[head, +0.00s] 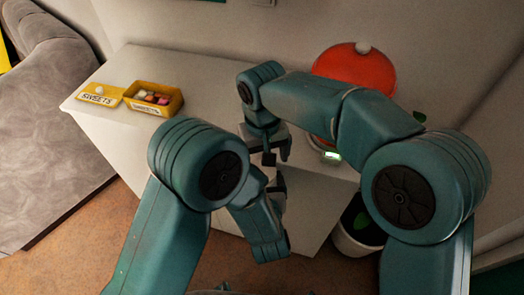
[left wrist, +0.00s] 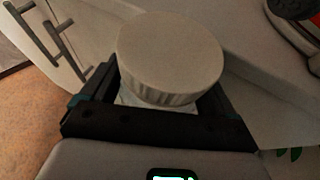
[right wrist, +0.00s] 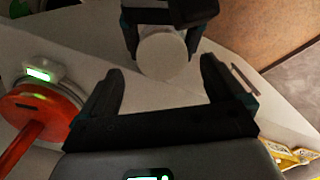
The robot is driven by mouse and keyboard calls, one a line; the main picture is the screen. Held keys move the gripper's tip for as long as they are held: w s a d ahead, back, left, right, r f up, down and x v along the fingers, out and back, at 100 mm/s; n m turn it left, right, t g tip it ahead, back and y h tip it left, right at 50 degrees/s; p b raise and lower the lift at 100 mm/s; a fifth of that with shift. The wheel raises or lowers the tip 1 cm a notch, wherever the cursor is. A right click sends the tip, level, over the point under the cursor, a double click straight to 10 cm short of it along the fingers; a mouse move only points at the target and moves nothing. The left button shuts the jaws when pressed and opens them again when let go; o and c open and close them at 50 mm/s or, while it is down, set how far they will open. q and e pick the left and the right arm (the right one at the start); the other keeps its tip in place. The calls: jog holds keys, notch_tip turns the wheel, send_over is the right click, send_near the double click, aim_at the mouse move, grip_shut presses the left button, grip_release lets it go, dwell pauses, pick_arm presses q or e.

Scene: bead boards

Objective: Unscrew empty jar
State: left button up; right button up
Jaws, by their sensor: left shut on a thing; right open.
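The jar has a round white ribbed lid (left wrist: 170,50), and a little of its clear body (left wrist: 140,104) shows below it in the left wrist view. My left gripper (left wrist: 155,105) is shut on the jar's body under the lid. The lid also shows in the right wrist view (right wrist: 163,54), between the left gripper's fingers. My right gripper (right wrist: 163,78) is open and empty, its fingers apart and pointing towards the lid without touching it. In the head view my right gripper (head: 270,150) is above the counter's front edge; my arms hide the jar there. The jar's contents are hidden.
A white counter (head: 115,75) carries an open yellow box (head: 170,106) of sweets and its "SWEETS" lid (head: 98,95) at the left. A large red rounded object (head: 350,65) stands at the back right. A potted plant (head: 352,242) is on the floor; a grey sofa (head: 50,120) stands left.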

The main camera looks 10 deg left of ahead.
aim_at(262, 168)
jog(key=m, duration=0.2)
jog(key=r+m, duration=0.1)
jog(key=m, duration=0.2)
jog(key=shift+r+m, duration=0.3)
jog(key=shift+r, duration=0.1)
jog(key=shift+w+a+r+m, duration=0.1)
jog(key=shift+r+m, duration=0.45)
jog(key=shift+m, duration=0.15)
notch_tip(262, 168, down, 8)
jog(key=shift+r, duration=0.2)
jog(key=c, duration=1.1)
jog(key=n, duration=0.4)
jog(key=shift+n, duration=0.3)
jog(key=n, duration=0.5)
jog(key=shift+n, duration=0.3)
